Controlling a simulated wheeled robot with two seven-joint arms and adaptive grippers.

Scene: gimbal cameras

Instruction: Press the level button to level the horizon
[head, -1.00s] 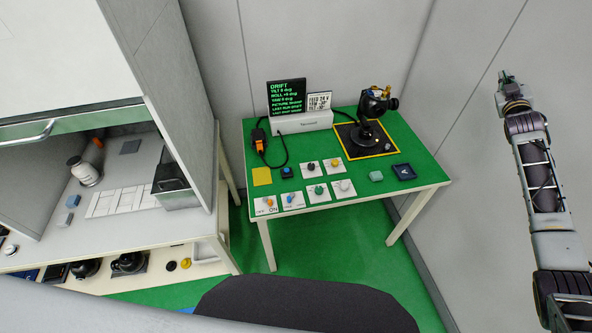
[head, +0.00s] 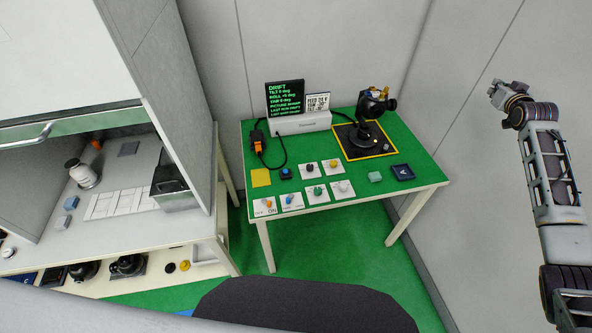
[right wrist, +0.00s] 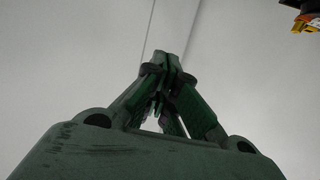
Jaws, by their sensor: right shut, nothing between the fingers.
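A green table (head: 350,178) holds the gimbal camera (head: 372,106) on a black pad with a yellow border. A black screen (head: 286,98) shows green text headed DRIFT, with a roll line that seems to read +5 deg. A blue button (head: 286,173) in a dark box sits at the table's left; I cannot read a label that marks it as the level button. My right gripper (head: 494,90) is shut and empty, in the air right of the table, apart from everything. Its closed fingers show in the right wrist view (right wrist: 165,65). My left gripper is not in view.
Several white panels with knobs and switches (head: 313,194) stand along the table's front. A yellow square (head: 261,177), a grey-green block (head: 375,177) and a dark blue pad (head: 403,172) lie there too. A grey cabinet (head: 160,90) stands left; walls close the back and right.

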